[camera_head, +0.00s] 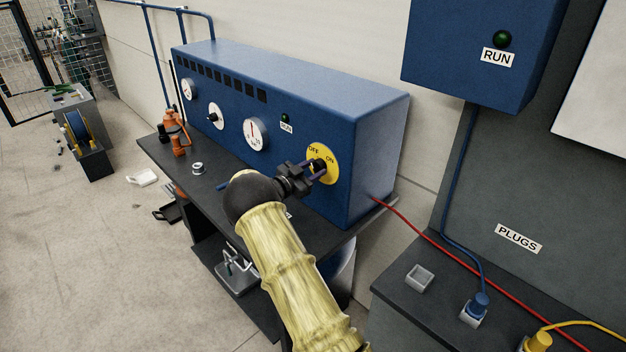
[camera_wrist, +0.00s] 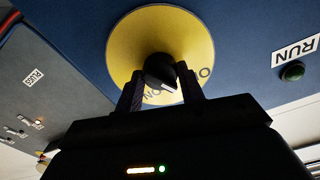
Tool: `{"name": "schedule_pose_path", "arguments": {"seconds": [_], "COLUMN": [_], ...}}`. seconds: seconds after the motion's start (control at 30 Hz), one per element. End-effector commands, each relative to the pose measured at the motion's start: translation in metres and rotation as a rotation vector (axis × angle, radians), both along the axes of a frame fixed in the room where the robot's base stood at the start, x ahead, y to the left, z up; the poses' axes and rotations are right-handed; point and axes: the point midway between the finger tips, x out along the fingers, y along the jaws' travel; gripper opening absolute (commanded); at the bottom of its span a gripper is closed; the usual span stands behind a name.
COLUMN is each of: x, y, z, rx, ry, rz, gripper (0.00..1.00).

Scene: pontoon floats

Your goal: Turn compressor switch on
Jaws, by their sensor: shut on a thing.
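The compressor (camera_head: 300,95) is a long blue box on a dark bench. Its switch is a black knob on a round yellow plate (camera_head: 330,172) marked OFF and ON, at the right end of the front panel. In the wrist view the black knob (camera_wrist: 160,70) has a white mark and sits between my fingers, in front of the yellow plate (camera_wrist: 195,45). My gripper (camera_head: 312,172) is shut on the knob. The white mark points toward the lettering near ON in the wrist view; its exact setting is hard to tell. The RUN lamp (camera_head: 285,118) on the panel looks dark green.
Gauges (camera_head: 256,134) sit left of the switch. An orange item (camera_head: 178,140) and a small ring (camera_head: 198,168) stand on the bench (camera_head: 160,150). At right are a blue RUN box (camera_head: 480,50), a red hose (camera_head: 430,235) and plugs (camera_head: 478,305).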

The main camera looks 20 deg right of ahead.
Motion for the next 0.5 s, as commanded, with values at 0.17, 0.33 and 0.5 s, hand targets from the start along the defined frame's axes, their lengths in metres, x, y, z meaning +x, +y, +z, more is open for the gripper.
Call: {"name": "schedule_pose_path", "arguments": {"seconds": [0.17,0.33,0.5], "x": [0.0002,0.0001,-0.0002], "y": [-0.0005,-0.0003,-0.0006], "z": [-0.0069,-0.0072,-0.0072], "rx": [0.045,0.089,0.133], "ry": [-0.128,-0.251,-0.375], "rz": [-0.001,-0.001,-0.001], "gripper": [0.15,0.15,0.15]}}
